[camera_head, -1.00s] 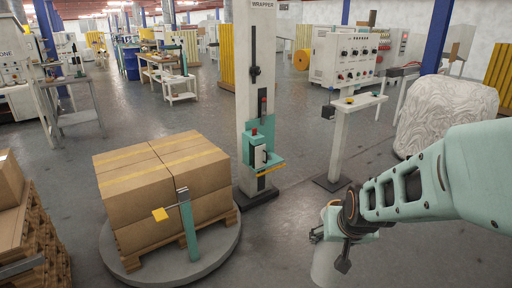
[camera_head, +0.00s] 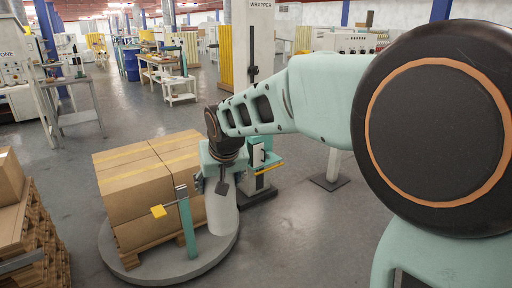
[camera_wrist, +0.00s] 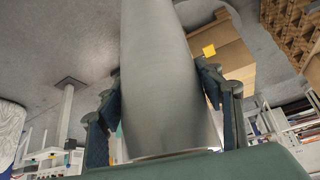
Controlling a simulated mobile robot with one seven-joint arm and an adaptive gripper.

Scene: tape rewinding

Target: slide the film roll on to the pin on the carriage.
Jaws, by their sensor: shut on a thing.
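My gripper (camera_head: 222,178) is shut on the film roll (camera_head: 222,214), a pale grey-white cylinder that hangs below it in the head view. In the wrist view the film roll (camera_wrist: 165,80) fills the middle between the two dark fingers. The roll is in front of the wrapper column and beside the turntable's boxes. The teal carriage (camera_head: 262,152) on the column is partly hidden behind my arm and gripper. I cannot see its pin clearly. Whether the roll touches anything below cannot be told.
A round grey turntable (camera_head: 180,268) bears stacked cardboard boxes (camera_head: 135,190) on a pallet. More boxes on pallets (camera_head: 30,240) stand at left.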

